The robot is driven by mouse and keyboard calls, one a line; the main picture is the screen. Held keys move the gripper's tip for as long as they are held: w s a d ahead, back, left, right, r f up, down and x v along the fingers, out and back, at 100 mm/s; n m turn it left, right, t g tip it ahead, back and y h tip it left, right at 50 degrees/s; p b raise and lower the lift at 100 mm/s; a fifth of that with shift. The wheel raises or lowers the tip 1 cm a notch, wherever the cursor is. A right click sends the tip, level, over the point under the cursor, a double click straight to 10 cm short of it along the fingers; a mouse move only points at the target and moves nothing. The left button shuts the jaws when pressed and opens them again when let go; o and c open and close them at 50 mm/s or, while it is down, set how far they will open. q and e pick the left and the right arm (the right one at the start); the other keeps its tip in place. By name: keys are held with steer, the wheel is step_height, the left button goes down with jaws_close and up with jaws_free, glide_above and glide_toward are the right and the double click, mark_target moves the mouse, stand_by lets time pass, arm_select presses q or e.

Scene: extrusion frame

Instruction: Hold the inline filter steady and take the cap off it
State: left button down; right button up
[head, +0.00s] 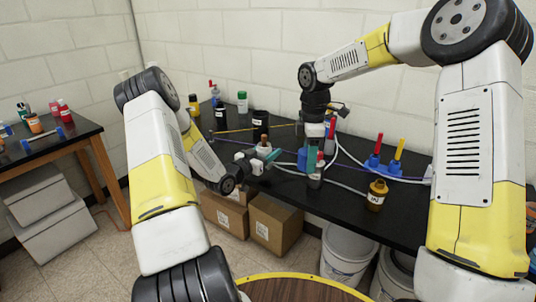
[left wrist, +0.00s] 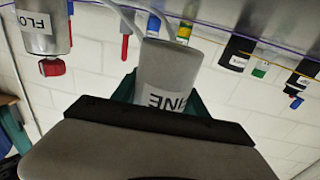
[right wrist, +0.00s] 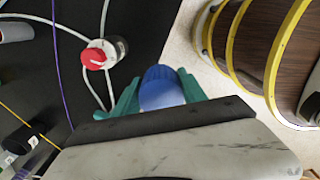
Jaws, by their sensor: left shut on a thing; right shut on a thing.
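My left gripper (head: 264,156) is shut on the inline filter (left wrist: 170,70), a grey cylinder with a white label partly reading "INE". The filter's far side is hidden behind the gripper in the left wrist view. My right gripper (head: 309,158) points down with teal fingers, shut on a ribbed blue cap (right wrist: 162,88). The cap shows no filter beneath it in the right wrist view, and it stands apart from the filter, to its right in the head view.
A grey, red-topped container (right wrist: 95,57) with white tubing stands close to the right gripper. Blue fittings with red and yellow handles (head: 375,160) and a brown bottle (head: 377,195) are further right. Dark bottles (head: 260,124) stand behind the left gripper. Coloured lines cross the black bench.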

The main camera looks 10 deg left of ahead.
arm_select(q)
steer(key=w, duration=0.2)
steer(key=w+a, duration=0.1)
steer(key=w, duration=0.2)
steer(key=shift+a+f, duration=0.15)
steer(key=shift+f, duration=0.05)
steer(key=shift+w+f, duration=0.15)
steer(key=shift+f, duration=1.6)
steer(key=shift+f, duration=0.15)
steer(key=c, duration=0.6)
jaws_free()
